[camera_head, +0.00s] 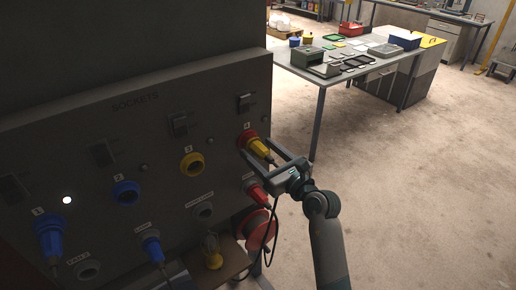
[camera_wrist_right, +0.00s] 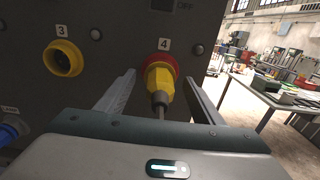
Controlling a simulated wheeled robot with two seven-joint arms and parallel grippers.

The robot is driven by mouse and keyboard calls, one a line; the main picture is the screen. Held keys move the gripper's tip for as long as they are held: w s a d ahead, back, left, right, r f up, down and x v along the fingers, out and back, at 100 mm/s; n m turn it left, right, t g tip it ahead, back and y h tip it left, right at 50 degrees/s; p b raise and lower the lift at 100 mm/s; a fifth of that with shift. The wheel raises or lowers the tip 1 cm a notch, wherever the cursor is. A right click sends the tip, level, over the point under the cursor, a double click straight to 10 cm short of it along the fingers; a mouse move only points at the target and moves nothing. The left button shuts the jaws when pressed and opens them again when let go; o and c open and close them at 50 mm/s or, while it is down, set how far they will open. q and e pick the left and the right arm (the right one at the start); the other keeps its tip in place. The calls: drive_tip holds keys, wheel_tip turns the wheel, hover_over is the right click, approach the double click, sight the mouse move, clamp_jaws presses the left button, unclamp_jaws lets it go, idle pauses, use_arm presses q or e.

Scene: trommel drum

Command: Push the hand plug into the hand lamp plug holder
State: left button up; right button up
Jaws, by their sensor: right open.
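A yellow plug (camera_head: 259,146) sits at the red socket (camera_head: 246,138) marked 4; it also shows in the right wrist view (camera_wrist_right: 159,80), with a grey cable end toward me. I cannot tell how deep it is seated. My right gripper (camera_head: 262,150) is open, with one finger on each side of the yellow plug; in the right wrist view (camera_wrist_right: 160,82) gaps show between plug and fingers. An empty grey socket (camera_head: 204,212) sits lower on the panel under a label too small to read surely. My left gripper is not in view.
The dark socket panel (camera_head: 150,110) fills the left. It holds an empty yellow socket (camera_head: 192,164), a blue socket (camera_head: 125,193), blue plugs (camera_head: 48,236) and a red plug (camera_head: 258,194). A table (camera_head: 328,76) stands behind; floor at right is clear.

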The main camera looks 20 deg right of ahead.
sight(273, 162)
drive_tip(key=c, duration=1.4)
drive_tip(key=shift+s, duration=0.15)
drive_tip(key=shift+p+v, duration=0.7)
drive_tip(key=shift+v, duration=1.95)
drive_tip(key=shift+s+d, duration=0.1)
drive_tip(key=shift+s+d, duration=0.1)
drive_tip(key=shift+s, duration=0.1)
drive_tip(key=shift+p+v, duration=0.35)
drive_tip(key=shift+v, duration=2.05)
